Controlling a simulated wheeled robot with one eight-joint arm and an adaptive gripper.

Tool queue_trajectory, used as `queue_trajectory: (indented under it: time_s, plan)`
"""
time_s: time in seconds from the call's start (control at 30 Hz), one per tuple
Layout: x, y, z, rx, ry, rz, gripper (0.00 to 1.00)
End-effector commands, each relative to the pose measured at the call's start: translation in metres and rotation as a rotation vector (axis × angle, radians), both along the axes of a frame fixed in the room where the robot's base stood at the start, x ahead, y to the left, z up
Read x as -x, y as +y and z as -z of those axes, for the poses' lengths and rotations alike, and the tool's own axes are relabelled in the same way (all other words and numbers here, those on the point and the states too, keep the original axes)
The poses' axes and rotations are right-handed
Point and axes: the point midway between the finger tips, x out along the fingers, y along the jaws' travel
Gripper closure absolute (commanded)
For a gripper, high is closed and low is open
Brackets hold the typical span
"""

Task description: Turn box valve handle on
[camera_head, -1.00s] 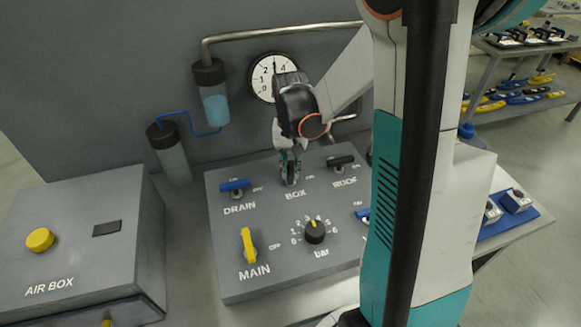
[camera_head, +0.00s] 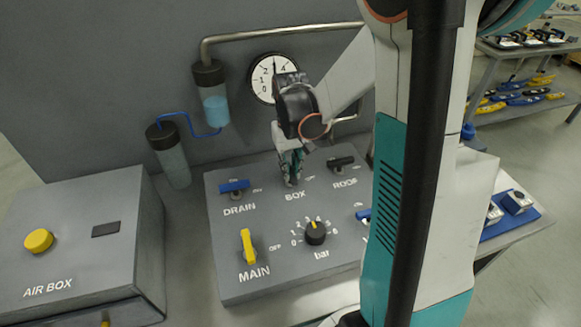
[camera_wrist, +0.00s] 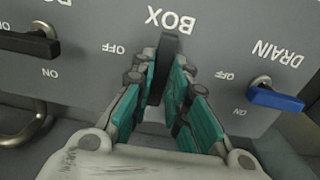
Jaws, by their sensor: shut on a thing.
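The box valve handle is a black bar, seen in the wrist view (camera_wrist: 166,62) standing upright in the picture by the "BOX" label. The "OFF" mark is to its left, and its "ON" mark is hidden by my fingers. My gripper (camera_wrist: 165,85) has teal-padded fingers on both sides of the handle and is shut on it. In the head view my gripper (camera_head: 291,172) points down at the turret plate (camera_head: 262,207) above the "BOX" label, and the handle is mostly hidden there.
A blue drain handle (camera_head: 234,186) is left of my gripper and a black roof handle (camera_head: 341,162) right. A yellow main handle (camera_head: 248,246) and a bar dial (camera_head: 315,232) are nearer. The round gauge (camera_head: 266,79) is behind. The air box (camera_head: 75,255) stands at left.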

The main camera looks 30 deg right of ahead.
Motion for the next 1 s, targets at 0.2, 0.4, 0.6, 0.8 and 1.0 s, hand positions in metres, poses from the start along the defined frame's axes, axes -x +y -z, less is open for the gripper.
queue_trajectory:
  time_s: [0.2,0.4,0.6,0.8,1.0]
  plan:
    - [-0.001,0.0,0.0,0.001,-0.002,-0.001,0.71]
    - [-0.001,0.0,0.0,0.0,-0.001,-0.001,0.65]
    - [0.0,0.0,-0.002,0.0,-0.001,0.0,0.65]
    - [0.0,0.0,-0.024,0.0,-0.001,0.0,0.65]
    - [0.0,0.0,-0.063,0.0,-0.001,0.0,0.65]
